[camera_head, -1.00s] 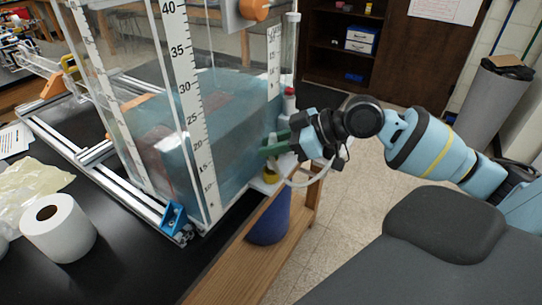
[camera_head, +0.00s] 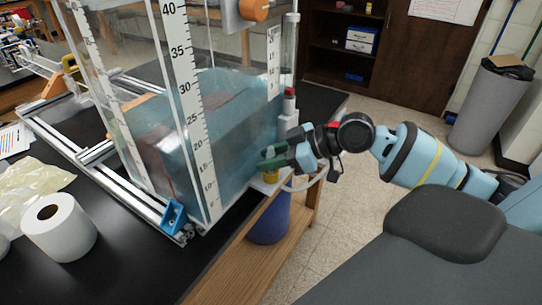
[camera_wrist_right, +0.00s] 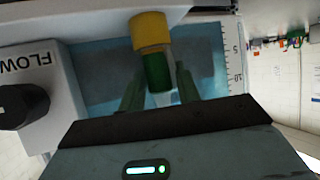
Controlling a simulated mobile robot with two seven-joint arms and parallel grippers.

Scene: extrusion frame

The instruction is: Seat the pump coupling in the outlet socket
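My right gripper (camera_head: 264,159) is beside the tank's near right corner, its two green fingers pointing left. In the right wrist view its fingers (camera_wrist_right: 158,88) stand apart on either side of a green cylinder, apparently the coupling (camera_wrist_right: 157,72), with a gap on each side. The cylinder's far end meets a yellow ring (camera_wrist_right: 150,32), apparently the socket, at a white panel. I cannot tell how deeply they join. In the head view a yellow part (camera_head: 271,177) shows just below the fingers; the green cylinder cannot be made out there. My left gripper is not in view.
The clear water tank (camera_head: 215,130) stands left of the gripper on a black bench. A white box marked FLOW with a black knob (camera_wrist_right: 22,106) is close by in the wrist view. A blue bucket (camera_head: 268,222) stands below.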

